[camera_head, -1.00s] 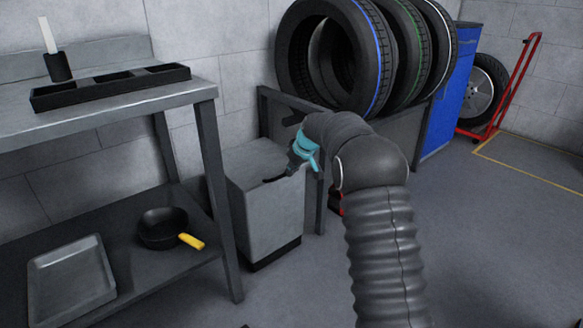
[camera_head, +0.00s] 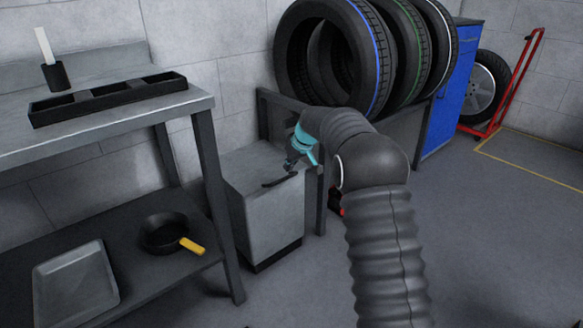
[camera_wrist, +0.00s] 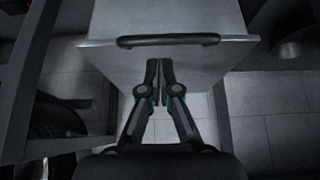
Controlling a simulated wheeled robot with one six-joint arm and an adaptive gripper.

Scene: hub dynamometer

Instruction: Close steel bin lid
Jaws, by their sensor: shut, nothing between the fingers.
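The steel bin (camera_head: 272,220) is a grey box on the floor between the workbench and the tyre rack. Its lid (camera_head: 250,160) appears to lie flat across the top in the head view. A dark bar handle (camera_head: 280,180) runs along the lid's front edge; the handle also shows in the wrist view (camera_wrist: 168,40). My gripper (camera_head: 291,165) is just above the lid near the handle, fingers pointing down. In the wrist view its fingertips (camera_wrist: 158,64) are together and empty, just below the handle in the picture. Whether they touch the bin cannot be told.
The workbench (camera_head: 120,118) on the left holds a black divided tray (camera_head: 110,97); its lower shelf holds a pan (camera_head: 165,230) and a metal tray (camera_head: 75,285). The tyre rack (camera_head: 400,135) stands close behind the bin on the right.

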